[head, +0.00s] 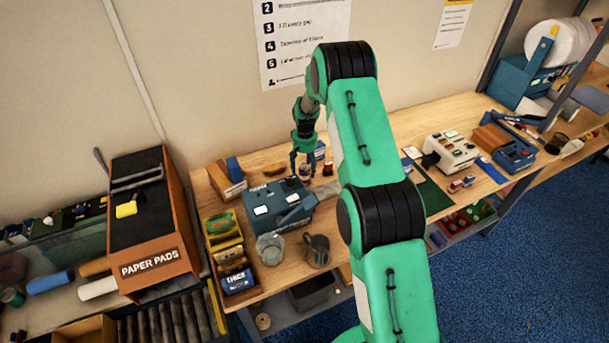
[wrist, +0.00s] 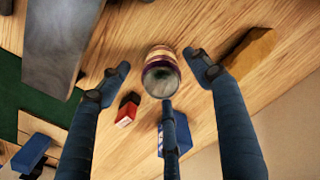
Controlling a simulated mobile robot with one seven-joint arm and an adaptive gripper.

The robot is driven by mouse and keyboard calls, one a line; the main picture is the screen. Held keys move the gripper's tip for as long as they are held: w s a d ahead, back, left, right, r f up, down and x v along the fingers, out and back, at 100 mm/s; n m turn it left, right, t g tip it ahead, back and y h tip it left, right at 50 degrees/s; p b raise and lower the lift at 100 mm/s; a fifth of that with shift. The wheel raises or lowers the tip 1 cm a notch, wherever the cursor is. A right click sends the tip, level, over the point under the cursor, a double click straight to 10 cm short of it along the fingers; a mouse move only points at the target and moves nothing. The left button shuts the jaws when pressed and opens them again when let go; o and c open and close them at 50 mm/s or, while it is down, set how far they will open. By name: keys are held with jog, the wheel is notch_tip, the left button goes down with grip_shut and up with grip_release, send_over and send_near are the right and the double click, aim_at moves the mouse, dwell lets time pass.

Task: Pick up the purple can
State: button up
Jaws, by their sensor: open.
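The purple can (wrist: 161,72) stands on the wooden bench, with a purple and cream side and a grey round top. In the head view the can (head: 305,173) is small and partly covered by the fingers. My gripper (head: 303,160) points down at it from above. In the wrist view my gripper (wrist: 158,70) is open, with blue fingers spread to the left, right and near side of the can. No clear contact with the can shows.
A dark teal machine (head: 285,203) stands in front. Bare wood surrounds the can.

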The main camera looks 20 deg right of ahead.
jog(key=shift+w+f, duration=0.1)
jog(key=shift+f, duration=1.75)
jog(key=shift+a, duration=0.1)
jog(key=c, duration=0.9)
